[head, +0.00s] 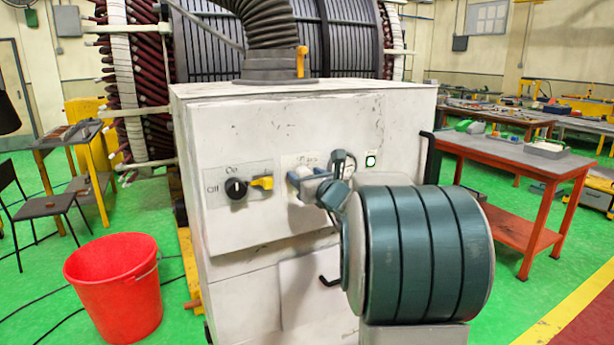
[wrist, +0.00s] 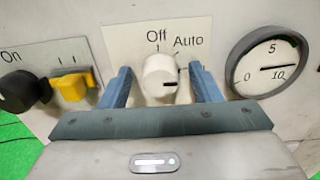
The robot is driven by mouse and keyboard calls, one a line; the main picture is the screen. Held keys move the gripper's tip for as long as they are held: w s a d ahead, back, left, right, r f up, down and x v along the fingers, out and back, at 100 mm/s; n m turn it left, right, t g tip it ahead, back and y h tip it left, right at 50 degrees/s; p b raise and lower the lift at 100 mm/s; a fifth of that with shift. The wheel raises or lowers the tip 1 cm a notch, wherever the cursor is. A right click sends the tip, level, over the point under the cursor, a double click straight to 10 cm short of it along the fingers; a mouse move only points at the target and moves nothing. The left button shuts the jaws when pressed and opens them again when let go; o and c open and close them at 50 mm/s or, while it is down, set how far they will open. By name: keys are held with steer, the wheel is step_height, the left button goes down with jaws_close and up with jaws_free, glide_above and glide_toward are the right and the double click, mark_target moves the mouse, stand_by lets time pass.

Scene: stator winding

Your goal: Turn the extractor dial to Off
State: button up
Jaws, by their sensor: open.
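A white dial (wrist: 160,78) sits on a plate marked Off and Auto in the wrist view. Its dark mark is on the right side of its face, below the word Auto. My gripper (wrist: 162,80) is open, with one blue finger on each side of the dial; I cannot tell whether they touch it. In the head view my gripper (head: 308,180) is at the front of the white cabinet (head: 215,130), and my arm hides part of that front. A black knob (head: 236,188) on a plate marked On and Off is to the left.
A yellow switch (head: 262,182) is between the black knob and my gripper. A round gauge (wrist: 270,65) is right of the dial. A ribbed hose (head: 265,25) rises from the cabinet top. A red bucket (head: 115,285) stands on the floor at left, a red-framed bench (head: 520,160) at right.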

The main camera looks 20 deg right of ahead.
steer(key=c, duration=1)
steer(key=shift+f+b, duration=0.1)
steer(key=shift+b, duration=0.3)
steer(key=n+b, duration=0.9)
steer(key=b, duration=0.2)
steer(key=n+b, duration=0.8)
steer(key=b, duration=0.4)
steer(key=shift+a+f+n, duration=0.2)
steer(key=shift+n, duration=0.2)
